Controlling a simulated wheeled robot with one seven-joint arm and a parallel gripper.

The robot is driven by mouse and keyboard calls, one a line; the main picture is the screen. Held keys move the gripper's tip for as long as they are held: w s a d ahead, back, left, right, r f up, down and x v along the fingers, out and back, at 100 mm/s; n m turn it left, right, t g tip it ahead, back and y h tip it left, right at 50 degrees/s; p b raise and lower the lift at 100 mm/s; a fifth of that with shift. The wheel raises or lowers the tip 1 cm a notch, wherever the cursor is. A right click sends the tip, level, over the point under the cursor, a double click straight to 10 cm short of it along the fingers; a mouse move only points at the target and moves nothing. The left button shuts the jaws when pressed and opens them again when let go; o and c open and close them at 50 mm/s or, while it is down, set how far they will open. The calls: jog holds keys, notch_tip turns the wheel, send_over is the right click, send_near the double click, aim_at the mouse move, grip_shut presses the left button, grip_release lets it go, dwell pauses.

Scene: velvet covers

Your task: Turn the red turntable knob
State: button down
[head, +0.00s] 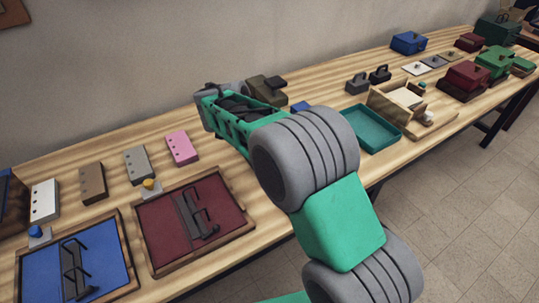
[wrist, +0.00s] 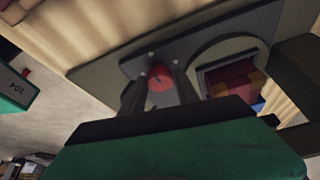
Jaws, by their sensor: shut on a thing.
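The red knob (wrist: 160,75) shows in the wrist view as a small round red piece on a dark grey panel (wrist: 110,72). My gripper (wrist: 158,86) has one dark finger on each side of the knob and is shut on it. Just right of the knob is a round grey housing (wrist: 232,50) with an opening, in which red and orange-yellow pieces show. In the head view my arm reaches over the table to the back edge by the wall; the knob and fingertips are hidden there.
The wooden table (head: 110,165) runs along the wall. A dark olive block (head: 266,89) stands just beyond my wrist. A teal tray (head: 371,128) lies to the right. A maroon framed panel (head: 165,232) and a blue one (head: 105,262) lie at the front left.

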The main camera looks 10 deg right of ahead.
dwell(0.3)
jog(key=c, duration=0.9)
grip_release()
jog(key=p+v, duration=0.1)
jog(key=v, duration=0.7)
jog(key=shift+p, duration=0.35)
